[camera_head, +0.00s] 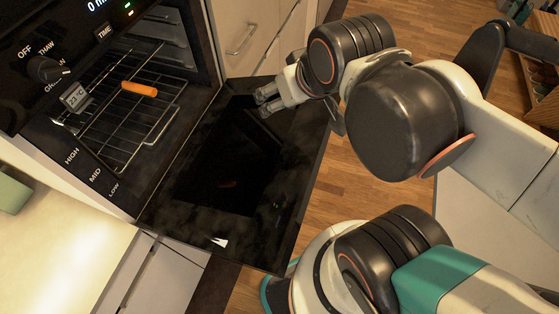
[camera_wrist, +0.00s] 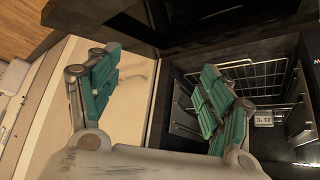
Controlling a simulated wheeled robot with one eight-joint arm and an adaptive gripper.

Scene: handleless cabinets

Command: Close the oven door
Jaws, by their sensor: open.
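The oven door (camera_head: 225,165) hangs open and lies about flat, its dark glass face up, in front of the oven cavity (camera_head: 135,95). My gripper (camera_head: 266,104) is over the far end of the door, near the cabinet front. I cannot tell whether it touches the door. In the wrist view my gripper (camera_wrist: 156,66) is open, its green-padded fingers spread apart with nothing between them. A dark panel (camera_wrist: 120,20) along the top of the wrist view seems to be the door. The oven cavity shows behind the right finger.
Inside the oven are wire racks (camera_head: 115,120), a small orange object (camera_head: 139,89) and a thermometer (camera_head: 74,98). A beige cabinet (camera_head: 245,30) with handles stands beside the oven. A pale counter (camera_head: 60,230) is at lower left. Wood floor (camera_head: 345,195) is clear beyond the door.

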